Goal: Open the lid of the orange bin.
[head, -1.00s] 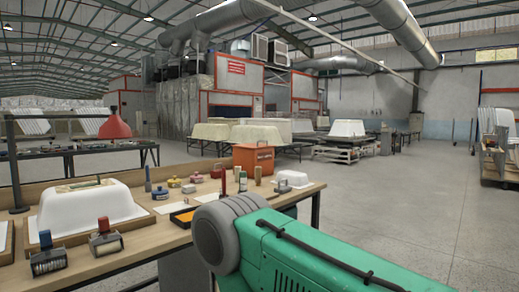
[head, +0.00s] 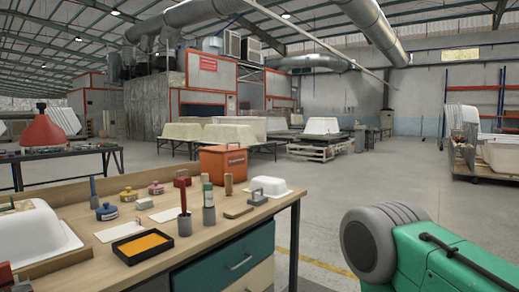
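The orange bin (head: 222,166) stands at the back of the wooden workbench, near its far right part. Its lid (head: 222,152) is on top and looks closed, with a dark handle on it and a pale label on the front. Small items stand in front of the bin and hide a little of its lower part. Neither of my grippers shows in the view. Only a green and grey part of my own body fills the lower right.
The workbench (head: 165,252) holds a white tub shell (head: 35,238), a black tray with orange content (head: 143,246), stamps, cylinders and a small white shell (head: 268,186). Teal drawers (head: 225,262) sit under it. Open floor (head: 350,185) lies to the right of the bench.

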